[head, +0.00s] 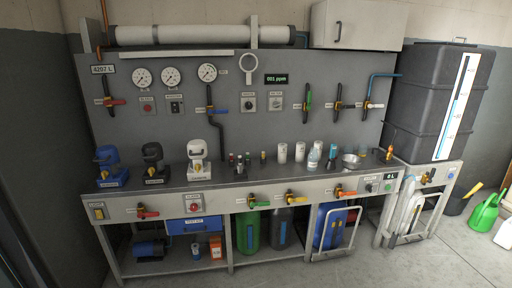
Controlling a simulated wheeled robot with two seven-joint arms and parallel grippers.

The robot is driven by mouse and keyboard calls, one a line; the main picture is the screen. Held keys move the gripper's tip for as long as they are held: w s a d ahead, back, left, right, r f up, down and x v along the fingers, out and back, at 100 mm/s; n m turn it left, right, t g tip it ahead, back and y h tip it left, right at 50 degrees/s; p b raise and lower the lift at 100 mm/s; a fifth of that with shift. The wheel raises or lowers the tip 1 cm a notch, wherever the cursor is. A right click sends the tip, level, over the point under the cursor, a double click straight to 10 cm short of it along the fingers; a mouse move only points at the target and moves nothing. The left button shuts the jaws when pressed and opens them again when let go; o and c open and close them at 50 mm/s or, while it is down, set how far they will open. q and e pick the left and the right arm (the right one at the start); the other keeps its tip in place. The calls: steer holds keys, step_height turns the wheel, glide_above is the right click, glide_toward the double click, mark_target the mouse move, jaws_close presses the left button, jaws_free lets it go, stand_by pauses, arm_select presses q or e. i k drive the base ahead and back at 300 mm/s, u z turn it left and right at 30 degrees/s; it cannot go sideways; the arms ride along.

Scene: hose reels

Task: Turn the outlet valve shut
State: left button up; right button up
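Neither of my grippers is in the head view. Several lever valves show, and their labels are too small to read, so I cannot tell which is the outlet valve. Along the bench front are a red lever (148,214), a green lever (259,203), a yellow lever (296,199) and an orange lever (347,193).
The bench top (225,183) holds blue, black and white pump-like units, small bottles, cups and a metal bowl (351,161). The floor (370,270) in front is clear.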

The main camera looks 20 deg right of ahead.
mark_target(433, 171)
steer(key=z, duration=1.05)
steer(key=i, duration=1.75)
steer(key=z, duration=1.25)
steer(key=i, duration=0.8)
steer(key=z, duration=0.55)
steer(key=i, duration=0.7)
steer(key=z, duration=0.4)
